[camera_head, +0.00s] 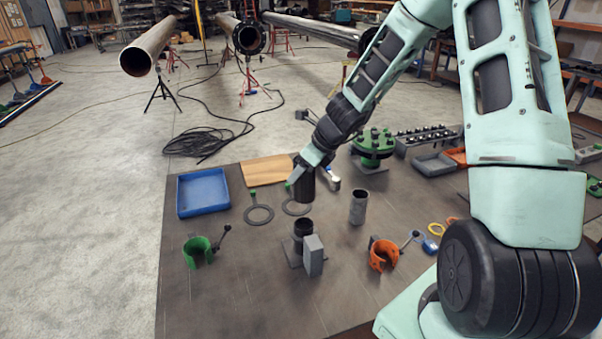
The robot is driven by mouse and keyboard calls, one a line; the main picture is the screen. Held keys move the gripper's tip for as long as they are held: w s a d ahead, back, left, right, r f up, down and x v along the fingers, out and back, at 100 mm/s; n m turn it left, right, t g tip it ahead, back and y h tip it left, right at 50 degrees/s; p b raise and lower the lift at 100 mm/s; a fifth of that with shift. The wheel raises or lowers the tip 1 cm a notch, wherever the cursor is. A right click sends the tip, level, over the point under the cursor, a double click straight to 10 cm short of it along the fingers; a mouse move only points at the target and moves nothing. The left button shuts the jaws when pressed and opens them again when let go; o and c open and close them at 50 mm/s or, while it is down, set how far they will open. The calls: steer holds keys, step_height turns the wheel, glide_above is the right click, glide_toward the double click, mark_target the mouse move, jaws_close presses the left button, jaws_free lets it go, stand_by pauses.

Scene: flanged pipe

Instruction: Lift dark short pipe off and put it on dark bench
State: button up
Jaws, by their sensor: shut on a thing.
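My gripper (307,168) is shut on a dark short pipe (304,188), which hangs upright above the dark bench (230,300). Below it in the picture, a dark pipe piece (303,227) stands in a grey holder (313,256) with an upright block on its front side. There is a visible gap between the held pipe and this lower piece. My fingers are small in this view and their contact with the pipe is partly hidden.
Around stand a grey pipe (358,207), green clamp (198,251), orange clamp (383,254), blue tray (203,193), wooden board (267,170), ring (258,214) and green flanged piece (372,146). Bare bench lies at the front and left of the holder.

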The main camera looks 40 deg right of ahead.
steer(key=shift+r+p, duration=2.4)
steer(key=shift+r, duration=0.15)
